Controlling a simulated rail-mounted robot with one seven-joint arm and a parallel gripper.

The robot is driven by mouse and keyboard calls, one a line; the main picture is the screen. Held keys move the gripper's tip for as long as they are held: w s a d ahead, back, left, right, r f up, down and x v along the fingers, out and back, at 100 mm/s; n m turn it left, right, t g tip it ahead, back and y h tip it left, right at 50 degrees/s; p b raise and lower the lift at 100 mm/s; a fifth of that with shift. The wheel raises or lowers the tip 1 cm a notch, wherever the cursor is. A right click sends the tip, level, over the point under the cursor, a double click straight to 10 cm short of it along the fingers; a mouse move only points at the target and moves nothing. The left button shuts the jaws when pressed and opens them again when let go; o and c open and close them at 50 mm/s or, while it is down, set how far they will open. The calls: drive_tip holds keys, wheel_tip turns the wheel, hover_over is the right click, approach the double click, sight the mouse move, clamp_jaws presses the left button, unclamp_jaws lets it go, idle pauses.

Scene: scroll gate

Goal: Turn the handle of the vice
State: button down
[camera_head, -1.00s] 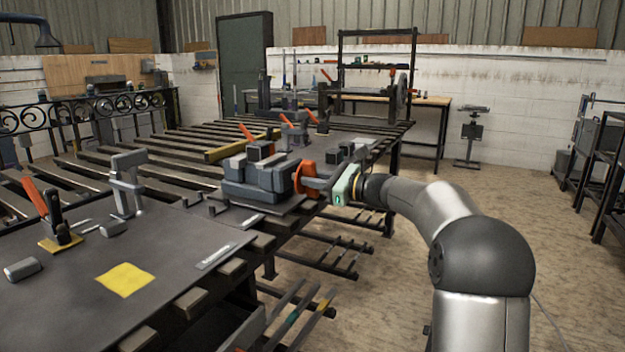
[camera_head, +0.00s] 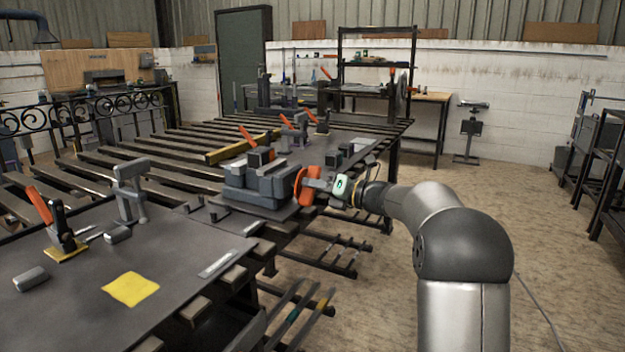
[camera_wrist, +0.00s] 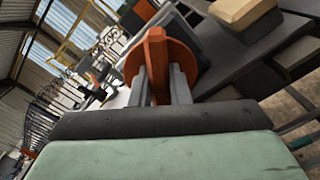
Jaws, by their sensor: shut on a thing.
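The grey vice (camera_head: 262,183) sits near the right edge of the slatted metal table. Its orange handle (camera_head: 305,186) is a round disc on the side facing my arm. In the wrist view the handle (camera_wrist: 166,58) shows as an orange disc with a raised bar across it. My gripper (camera_head: 322,186) reaches the handle from the right. In the wrist view my gripper (camera_wrist: 158,88) has its two grey fingers on either side of the orange bar, shut on it. The picture from the wrist is tilted. The far side of the disc is hidden.
A dark plate with a yellow square (camera_head: 131,288) and an orange-handled clamp (camera_head: 50,222) lies at the front left. Bars on a lower rack (camera_head: 325,252) stick out below the table.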

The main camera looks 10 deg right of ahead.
drive_tip(key=m+p, duration=0.3)
drive_tip(key=m, duration=0.2)
drive_tip(key=shift+d+m+p, duration=0.1)
drive_tip(key=shift+m+p, duration=0.3)
drive_tip(key=m+p, duration=0.3)
drive_tip(key=m, duration=0.1)
drive_tip(key=shift+f+p, duration=0.1)
drive_tip(key=shift+p, duration=0.25)
drive_tip(key=m+p, duration=0.5)
drive_tip(key=m, duration=0.1)
drive_tip(key=shift+f+m, duration=0.15)
drive_tip(key=shift+m, duration=0.25)
drive_tip(key=shift+f+m+p, duration=0.2)
drive_tip(key=shift+m+p, duration=1.5)
drive_tip(key=shift+m, duration=0.1)
drive_tip(key=shift+f, duration=0.1)
drive_tip(key=c, duration=1.4)
unclamp_jaws()
drive_tip(key=shift+s+d, duration=0.1)
drive_tip(key=shift+o, duration=0.2)
drive_tip(key=shift+r, duration=0.2)
